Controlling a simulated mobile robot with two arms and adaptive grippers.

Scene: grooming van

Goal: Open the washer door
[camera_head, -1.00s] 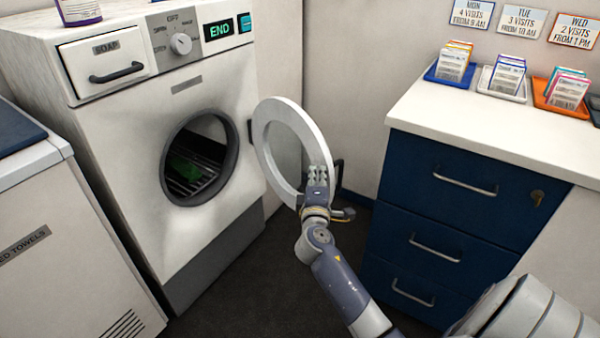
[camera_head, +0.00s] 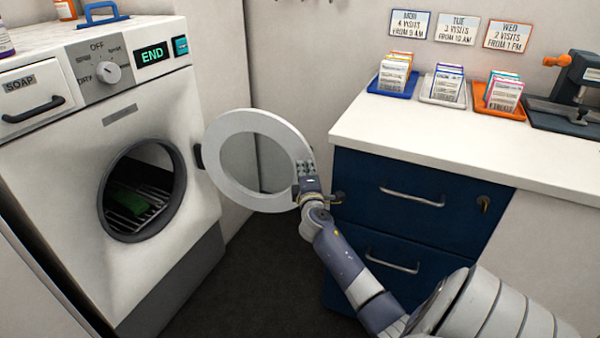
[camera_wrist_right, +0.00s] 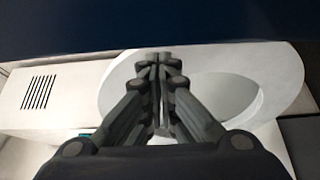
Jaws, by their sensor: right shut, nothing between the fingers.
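The washer (camera_head: 75,190) stands at the left, its display reading END. Its round white door (camera_head: 225,137) is swung wide open to the right of the drum opening. Inside the drum (camera_head: 143,195) something green lies on dark ribs. My right gripper (camera_head: 307,170) is at the door's outer rim, on the right side, shut with nothing between its fingers. In the right wrist view, the shut fingers (camera_wrist_right: 160,65) are in front of the white door ring (camera_wrist_right: 282,75). Whether they touch the door I cannot tell. My left gripper is not in view.
A blue drawer cabinet (camera_head: 375,215) with a white counter (camera_head: 450,140) stands close to the right of my right gripper and the door. Card trays (camera_head: 440,88) sit on the counter. Dark floor (camera_head: 255,270) is free between washer and cabinet.

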